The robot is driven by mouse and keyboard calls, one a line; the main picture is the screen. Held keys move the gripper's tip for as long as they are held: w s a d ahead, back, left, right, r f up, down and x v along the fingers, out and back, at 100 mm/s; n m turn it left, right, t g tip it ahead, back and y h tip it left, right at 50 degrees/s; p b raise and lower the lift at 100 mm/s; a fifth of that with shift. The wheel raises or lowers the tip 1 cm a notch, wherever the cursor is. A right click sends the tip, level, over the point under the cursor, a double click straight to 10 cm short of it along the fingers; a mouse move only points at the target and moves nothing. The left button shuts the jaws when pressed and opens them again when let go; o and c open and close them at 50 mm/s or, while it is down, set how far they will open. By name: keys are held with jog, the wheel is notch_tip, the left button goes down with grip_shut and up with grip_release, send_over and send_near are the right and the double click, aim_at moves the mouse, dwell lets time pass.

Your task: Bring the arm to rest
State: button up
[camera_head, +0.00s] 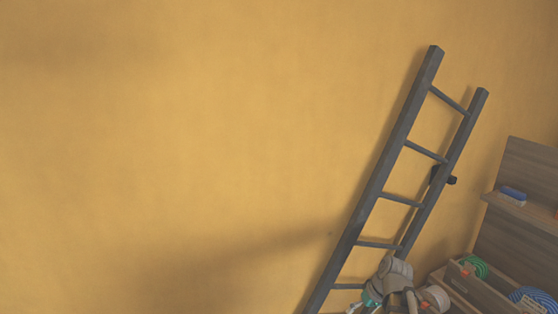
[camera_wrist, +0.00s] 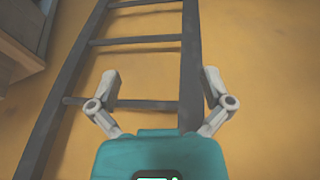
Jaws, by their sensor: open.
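My gripper (camera_wrist: 160,88) shows in the wrist view with its two grey fingers spread wide and nothing between them. Its teal body fills the bottom middle of that view. Beyond the fingers are a dark grey ladder and a yellow wall. In the head view, part of my arm shows at the bottom, in front of the ladder's lower end; the fingertips cannot be made out there.
A dark ladder (camera_head: 392,165) leans against the yellow wall (camera_head: 180,130); it also shows in the wrist view (camera_wrist: 190,60). At the right, a wooden shelf unit (camera_head: 515,240) holds a blue object (camera_head: 512,193), a green coil (camera_head: 474,267) and a blue coil (camera_head: 535,298).

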jog(key=s+a+f+m+g+h+b, duration=0.1)
jog(key=s+a+f+m+h, duration=0.1)
jog(key=s+a, duration=0.4)
jog(key=shift+s+a+f+m+g+h, duration=0.3)
jog(key=shift+a+f+m+h, duration=0.15)
jog(key=shift+h, duration=0.45)
jog(key=shift+d, duration=0.1)
